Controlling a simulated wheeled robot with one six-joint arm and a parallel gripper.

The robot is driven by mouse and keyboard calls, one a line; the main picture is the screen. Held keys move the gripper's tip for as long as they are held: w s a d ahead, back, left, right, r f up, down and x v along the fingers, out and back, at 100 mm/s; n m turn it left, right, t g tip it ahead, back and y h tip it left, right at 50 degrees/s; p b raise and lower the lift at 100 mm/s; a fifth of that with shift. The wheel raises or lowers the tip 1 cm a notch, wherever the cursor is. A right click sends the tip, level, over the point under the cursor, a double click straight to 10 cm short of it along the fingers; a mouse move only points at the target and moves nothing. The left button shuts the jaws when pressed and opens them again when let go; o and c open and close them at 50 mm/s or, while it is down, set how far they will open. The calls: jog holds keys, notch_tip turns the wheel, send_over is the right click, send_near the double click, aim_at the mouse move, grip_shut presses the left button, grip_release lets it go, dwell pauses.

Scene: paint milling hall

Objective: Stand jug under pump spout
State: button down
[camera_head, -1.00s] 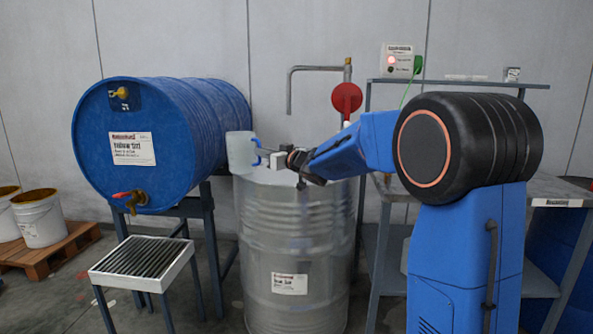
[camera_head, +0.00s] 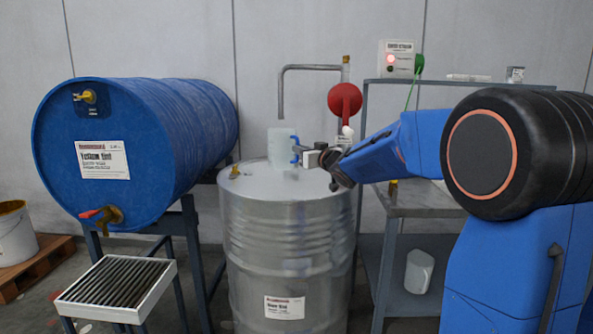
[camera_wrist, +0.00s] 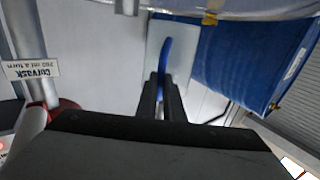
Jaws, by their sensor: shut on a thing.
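A translucent jug (camera_head: 281,148) with a blue handle hangs upright in my gripper (camera_head: 303,157), above the top of the steel drum. My gripper is shut on the blue handle, which also shows between the fingers in the wrist view (camera_wrist: 166,62). The pump's grey spout pipe (camera_head: 281,95) comes down above and near the jug, with its red wheel (camera_head: 344,100) to the right. The jug looks roughly below the spout tip in the head view; whether its base touches the drum top I cannot tell.
The steel drum (camera_head: 285,235) stands in the middle. A blue drum (camera_head: 130,150) lies on a stand at left, with a slatted drip stand (camera_head: 115,290) before it. A grey bench (camera_head: 425,200) stands right, a white jug (camera_head: 419,270) on its lower shelf. A control box (camera_head: 399,60) shows a red light.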

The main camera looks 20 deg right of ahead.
jog(key=shift+f, duration=2.9)
jog(key=c, duration=1.9)
grip_release()
